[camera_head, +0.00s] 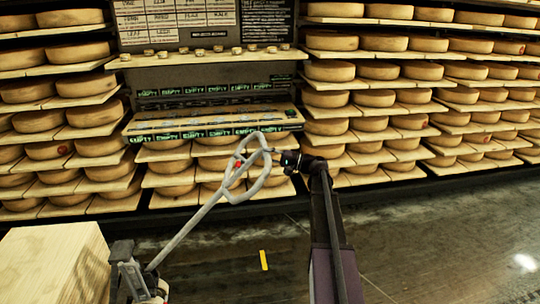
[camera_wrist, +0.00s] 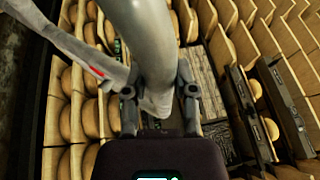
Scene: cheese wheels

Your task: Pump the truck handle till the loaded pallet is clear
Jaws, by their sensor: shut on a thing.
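The truck handle (camera_head: 203,214) is a grey shaft with a looped grip and a red mark, tilted up to the right from the pallet truck (camera_head: 135,282) at the lower left. My gripper (camera_head: 280,158) is at the right side of the loop. In the wrist view my gripper (camera_wrist: 160,95) is shut on the grey tube of the handle (camera_wrist: 150,45), with a finger on each side. A pale wooden block-like load (camera_head: 55,262) stands at the lower left beside the truck. The pallet under it and its gap to the floor are out of view.
Shelves of cheese wheels (camera_head: 380,95) fill the wall behind. A board of labels (camera_head: 180,20) and a shelf with "EMPTY" tags (camera_head: 210,128) are in the middle. A yellow strip (camera_head: 263,260) lies on the dark floor (camera_head: 420,240), which is open at the right.

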